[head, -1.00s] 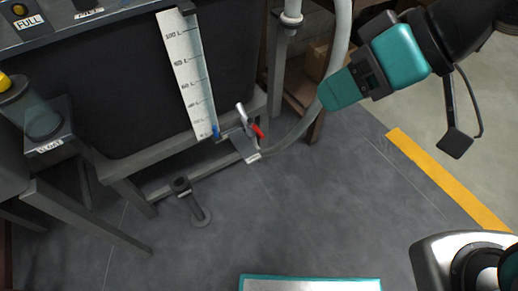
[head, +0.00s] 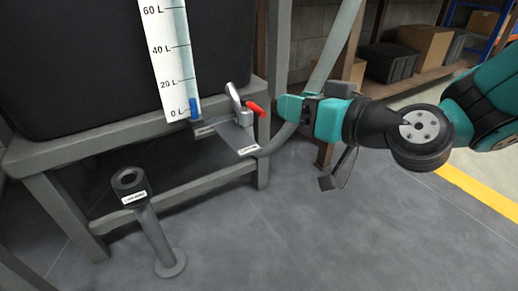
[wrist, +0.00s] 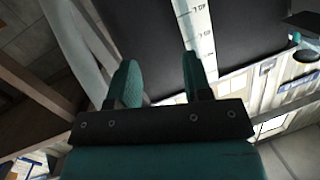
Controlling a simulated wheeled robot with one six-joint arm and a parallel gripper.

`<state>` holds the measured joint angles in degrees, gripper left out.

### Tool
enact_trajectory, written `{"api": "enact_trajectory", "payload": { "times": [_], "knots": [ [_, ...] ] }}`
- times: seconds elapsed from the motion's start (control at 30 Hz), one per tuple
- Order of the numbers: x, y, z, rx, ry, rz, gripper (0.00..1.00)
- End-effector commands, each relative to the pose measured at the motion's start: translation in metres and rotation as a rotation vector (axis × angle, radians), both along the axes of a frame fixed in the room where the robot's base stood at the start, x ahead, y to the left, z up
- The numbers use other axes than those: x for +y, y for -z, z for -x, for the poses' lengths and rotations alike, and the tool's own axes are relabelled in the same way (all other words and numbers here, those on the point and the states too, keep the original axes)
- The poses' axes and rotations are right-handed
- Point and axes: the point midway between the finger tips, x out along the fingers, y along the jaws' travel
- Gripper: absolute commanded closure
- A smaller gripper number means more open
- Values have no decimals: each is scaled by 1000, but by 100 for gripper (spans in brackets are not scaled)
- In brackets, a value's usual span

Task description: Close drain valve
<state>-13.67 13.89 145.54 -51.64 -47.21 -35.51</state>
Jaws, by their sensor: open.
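The drain valve (head: 243,124) is a small metal fitting at the tank's lower right in the head view. A grey curved bar rises from it, and a red-tipped handle (head: 256,109) sticks out to the right. A bracket with small labels lies below it. My gripper (head: 283,107) is just right of the red tip, its teal fingers pointing left toward it. I cannot tell whether they touch. In the wrist view my gripper (wrist: 158,80) is open, with a gap between its two fingers and nothing seen held. The valve does not show there.
The dark tank (head: 75,60) stands on a grey frame (head: 120,135), with a litre scale (head: 166,55) on its front. A pale hose (head: 325,70) runs behind my gripper. A labelled floor post (head: 150,220) stands at lower left. The floor (head: 330,240) in front is clear.

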Motion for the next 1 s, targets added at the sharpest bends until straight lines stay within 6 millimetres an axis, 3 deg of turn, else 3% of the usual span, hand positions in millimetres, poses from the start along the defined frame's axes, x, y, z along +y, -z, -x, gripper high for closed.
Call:
{"api": "enact_trajectory", "payload": {
  "times": [0.03, 0.2, 0.3, 0.57, 1.0],
  "knots": [
    [-3, 43, -6, -17, 32, -16, 55],
    [-14, 90, -22, -78, 134, -55, 55],
    [-19, 105, -28, -100, 176, -66, 55],
    [-19, 109, -39, -118, 212, -75, 55],
    [26, 103, -103, -116, 209, -73, 55]
  ]
}}
